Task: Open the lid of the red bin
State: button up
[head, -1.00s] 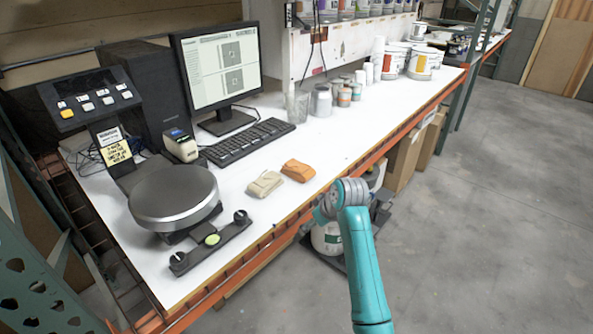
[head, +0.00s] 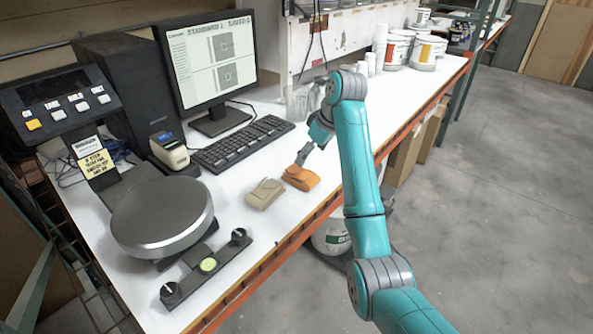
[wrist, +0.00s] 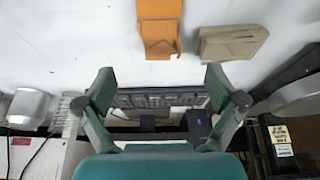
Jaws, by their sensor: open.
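No red bin with a lid can be made out in either view. My gripper (head: 303,157) is low over the white worktop, close to a small orange case (head: 301,178). In the wrist view my gripper (wrist: 160,85) has its two fingers spread wide with nothing between them. The orange case (wrist: 158,25) lies beyond the fingertips at the top of that view. A beige case (head: 265,193) lies beside the orange one, and it shows at the upper right of the wrist view (wrist: 232,42). I cannot tell whether the fingers touch the worktop.
A keyboard (head: 243,143), monitor (head: 212,62) and small label device (head: 169,151) stand behind. A round metal scale plate (head: 162,217) is at left. Metal cups (head: 299,103) and white buckets (head: 428,52) stand farther back. Clear floor (head: 500,200) lies to the right.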

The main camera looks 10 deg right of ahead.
aim_at(300, 172)
jog(key=x, duration=0.4)
jog(key=shift+a+f, duration=0.1)
jog(key=shift+f, duration=0.2)
jog(key=x, duration=0.4)
jog(key=shift+w+a+f, duration=0.1)
jog(key=shift+w+f, duration=0.05)
jog(key=shift+w, duration=0.05)
jog(key=shift+w+a+f, duration=0.1)
jog(key=shift+w+f, duration=0.1)
jog(key=shift+f, duration=0.3)
jog(key=shift+f, duration=0.3)
jog(key=c, duration=1.2)
